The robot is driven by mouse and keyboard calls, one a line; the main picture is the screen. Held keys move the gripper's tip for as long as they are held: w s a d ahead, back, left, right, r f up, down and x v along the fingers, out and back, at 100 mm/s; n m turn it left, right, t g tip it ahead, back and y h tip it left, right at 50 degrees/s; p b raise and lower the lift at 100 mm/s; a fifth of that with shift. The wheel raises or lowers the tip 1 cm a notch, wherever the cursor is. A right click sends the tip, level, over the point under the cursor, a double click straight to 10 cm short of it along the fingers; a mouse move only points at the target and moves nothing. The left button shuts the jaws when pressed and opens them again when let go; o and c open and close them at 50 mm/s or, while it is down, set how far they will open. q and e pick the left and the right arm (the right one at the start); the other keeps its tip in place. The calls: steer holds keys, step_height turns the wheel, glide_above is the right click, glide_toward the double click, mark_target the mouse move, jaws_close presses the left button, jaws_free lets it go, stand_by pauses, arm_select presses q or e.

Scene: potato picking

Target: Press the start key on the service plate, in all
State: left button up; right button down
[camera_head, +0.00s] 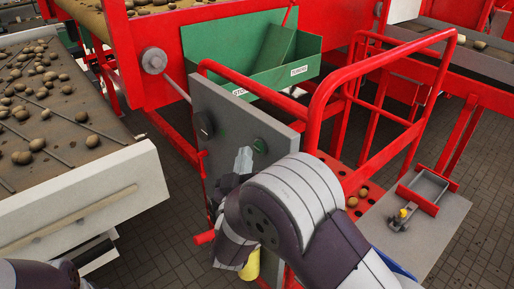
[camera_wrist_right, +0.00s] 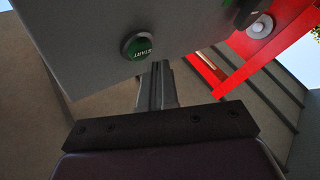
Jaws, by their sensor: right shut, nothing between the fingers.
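The grey service plate (camera_head: 232,105) stands upright on the red frame, in the middle of the head view. The green start key (camera_head: 260,145) is on its right part; in the right wrist view the key (camera_wrist_right: 137,46) shows its START lettering. My right gripper (camera_head: 243,156) is shut and empty, just left of the key in the head view. In the wrist view its closed fingertips (camera_wrist_right: 160,66) are beside and slightly below the key. I cannot tell whether they touch the plate. My left gripper is out of view; only part of that arm shows at bottom left.
A black knob (camera_head: 205,124) sits on the plate's left part. Red guard rails (camera_head: 322,105) rise close to the right of the plate. A green bin (camera_head: 290,72) is behind it. A conveyor with potatoes (camera_head: 150,172) lies at left.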

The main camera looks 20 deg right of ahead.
steer(key=shift+d, duration=0.2)
steer(key=shift+w+d, duration=0.15)
steer(key=shift+d, duration=0.1)
steer(key=shift+w+d, duration=0.15)
steer(key=shift+d, duration=0.2)
stand_by(0.6)
stand_by(0.4)
steer(key=shift+s+a+b, duration=0.3)
steer(key=shift+a, duration=0.45)
steer(key=a, duration=0.1)
steer(key=s+a, duration=0.1)
steer(key=a, duration=0.2)
steer(key=shift+s+a, duration=0.35)
stand_by(0.4)
